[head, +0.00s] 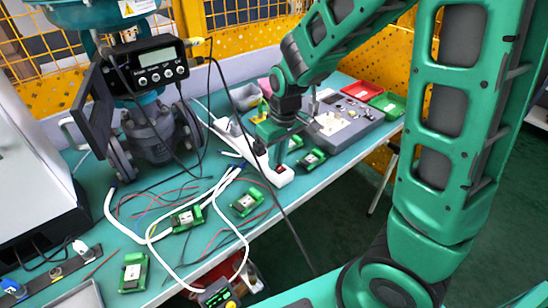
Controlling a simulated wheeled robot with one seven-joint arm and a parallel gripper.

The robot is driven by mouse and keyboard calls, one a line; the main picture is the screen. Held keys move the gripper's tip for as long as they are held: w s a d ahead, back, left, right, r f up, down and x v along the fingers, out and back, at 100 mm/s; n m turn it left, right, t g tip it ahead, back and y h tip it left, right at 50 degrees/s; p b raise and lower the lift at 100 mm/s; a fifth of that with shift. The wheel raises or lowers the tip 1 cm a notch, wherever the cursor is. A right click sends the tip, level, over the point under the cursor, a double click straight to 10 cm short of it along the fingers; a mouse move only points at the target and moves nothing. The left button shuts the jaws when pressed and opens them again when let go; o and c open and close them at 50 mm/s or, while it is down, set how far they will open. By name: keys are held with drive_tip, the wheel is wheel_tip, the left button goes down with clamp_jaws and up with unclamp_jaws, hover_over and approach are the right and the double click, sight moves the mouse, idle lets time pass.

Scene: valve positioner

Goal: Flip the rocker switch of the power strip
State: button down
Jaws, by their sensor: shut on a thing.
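The white power strip (224,127) lies slantwise on the teal table, its near end close to the table's front edge. A small dark red rocker switch (281,170) shows at that near end. The fingertips and part of the switch are hard to make out, and which way the rocker is tilted cannot be told.
Green terminal modules (246,203) and loose wires and white cables lie in front and left. A valve positioner (148,75) stands at the back left. A black cable passes beside my gripper.

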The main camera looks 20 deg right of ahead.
drive_tip(key=shift+s+d+t+y, duration=0.15)
drive_tip(key=shift+s+t+y, duration=0.15)
drive_tip(key=shift+t, duration=0.4)
drive_tip(key=c, duration=1.7)
unclamp_jaws()
drive_tip(key=shift+r, duration=0.1)
drive_tip(key=v, duration=1)
drive_tip(key=shift+s+r, duration=0.1)
drive_tip(key=shift+r, duration=0.1)
